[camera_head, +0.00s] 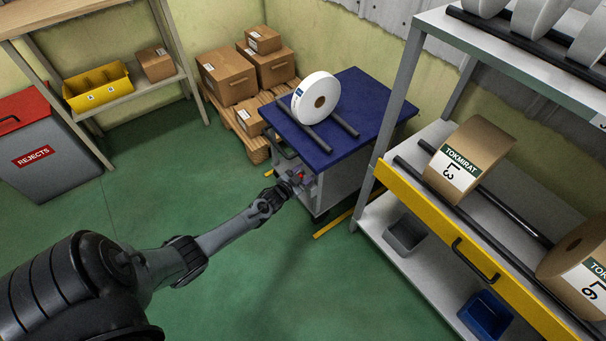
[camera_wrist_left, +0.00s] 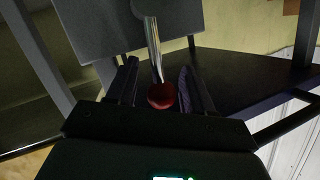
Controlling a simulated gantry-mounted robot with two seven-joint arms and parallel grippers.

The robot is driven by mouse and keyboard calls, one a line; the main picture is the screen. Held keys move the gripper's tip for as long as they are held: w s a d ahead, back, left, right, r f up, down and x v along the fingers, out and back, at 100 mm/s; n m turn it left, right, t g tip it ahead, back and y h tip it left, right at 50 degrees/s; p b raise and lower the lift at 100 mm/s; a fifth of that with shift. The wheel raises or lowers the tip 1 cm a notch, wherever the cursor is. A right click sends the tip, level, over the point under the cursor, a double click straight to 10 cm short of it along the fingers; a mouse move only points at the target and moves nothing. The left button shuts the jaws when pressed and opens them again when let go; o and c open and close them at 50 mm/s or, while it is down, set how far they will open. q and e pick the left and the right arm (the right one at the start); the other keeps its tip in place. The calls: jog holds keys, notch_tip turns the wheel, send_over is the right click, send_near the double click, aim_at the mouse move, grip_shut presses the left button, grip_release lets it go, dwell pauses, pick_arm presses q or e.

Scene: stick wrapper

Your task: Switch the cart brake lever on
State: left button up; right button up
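The blue-topped cart (camera_head: 365,95) stands at the back centre. Its brake lever shows in the left wrist view as a bright metal rod (camera_wrist_left: 153,48) ending in a red ball knob (camera_wrist_left: 162,96). My left gripper (camera_head: 298,180) is at the cart's near side, low below the top, and a bit of the red knob (camera_head: 301,174) shows at it. In the left wrist view my left gripper (camera_wrist_left: 160,85) has its fingers apart on either side of the knob. The knob is nearer the right finger; contact is unclear. My right gripper is in neither view.
A white roll (camera_head: 316,97) stands on the cart between dark bars. A shelf with a yellow front beam (camera_head: 462,258) and brown rolls is close on the right. A pallet with boxes (camera_head: 227,75) is behind left. Green floor is free left of the cart.

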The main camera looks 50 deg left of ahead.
pick_arm(q)
jog(key=shift+s, duration=0.15)
jog(key=shift+s+d+r+p, duration=0.1)
jog(key=shift+s+r+p, duration=0.1)
jog(key=shift+p, duration=0.15)
jog(key=p+v, duration=0.6)
jog(key=v, duration=0.4)
jog(key=shift+s+f, duration=0.1)
jog(key=shift+f, duration=0.05)
